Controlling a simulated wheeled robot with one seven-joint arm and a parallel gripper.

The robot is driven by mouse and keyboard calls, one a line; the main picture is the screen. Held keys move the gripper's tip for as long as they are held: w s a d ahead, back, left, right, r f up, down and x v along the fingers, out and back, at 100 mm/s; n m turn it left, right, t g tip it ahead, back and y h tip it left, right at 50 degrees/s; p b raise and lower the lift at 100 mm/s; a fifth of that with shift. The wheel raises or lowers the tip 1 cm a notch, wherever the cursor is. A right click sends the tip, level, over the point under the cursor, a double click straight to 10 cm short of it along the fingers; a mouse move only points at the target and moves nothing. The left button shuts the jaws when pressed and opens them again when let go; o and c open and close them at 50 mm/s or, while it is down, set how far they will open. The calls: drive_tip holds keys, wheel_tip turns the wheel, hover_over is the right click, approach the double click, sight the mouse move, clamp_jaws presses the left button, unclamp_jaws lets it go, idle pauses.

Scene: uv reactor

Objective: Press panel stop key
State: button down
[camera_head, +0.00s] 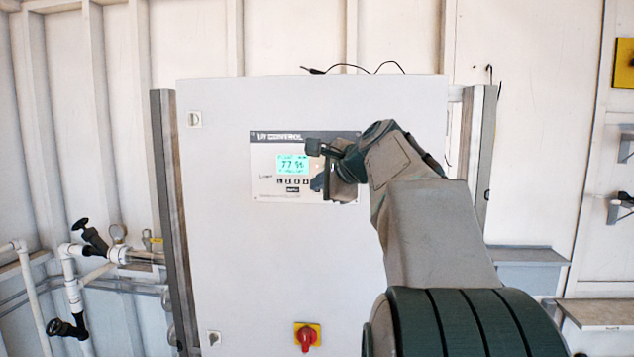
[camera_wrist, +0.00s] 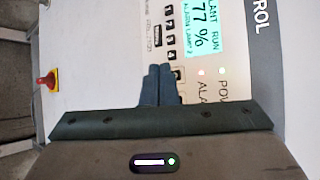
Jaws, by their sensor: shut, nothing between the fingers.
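The control panel (camera_head: 265,190) is a light plate with a dark top strip on the grey cabinet door. It has a lit cyan display (camera_head: 293,165) and a row of small dark keys (camera_head: 293,181) below it. The keys also show in the wrist view (camera_wrist: 171,40), where the picture is turned sideways. Their labels are too small to tell which is the stop key. My gripper (camera_head: 317,183) is shut and empty, just right of the key row. In the wrist view its fingertips (camera_wrist: 158,68) lie close to the end of the row. I cannot tell whether they touch the panel.
The cabinet door (camera_head: 225,260) is broad and flat. A red rotary switch (camera_head: 307,337) on a yellow plate sits low on it, also in the wrist view (camera_wrist: 47,80). Pipes with black-handled valves (camera_head: 95,240) stand at left. Shelves (camera_head: 600,312) are at right.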

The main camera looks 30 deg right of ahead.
drive_tip(key=shift+w+d, duration=0.2)
drive_tip(key=shift+w, duration=0.2)
drive_tip(key=shift+w+d+p, duration=0.15)
drive_tip(key=shift+p, duration=0.25)
idle(0.4)
drive_tip(key=shift+s+a, duration=0.35)
drive_tip(key=shift+s, duration=0.2)
drive_tip(key=s+a, duration=0.1)
drive_tip(key=s+a+b, duration=0.1)
drive_tip(key=s+b, duration=0.1)
drive_tip(key=s, duration=0.1)
drive_tip(key=shift+s+a, duration=0.1)
drive_tip(key=shift+a, duration=0.3)
idle(0.9)
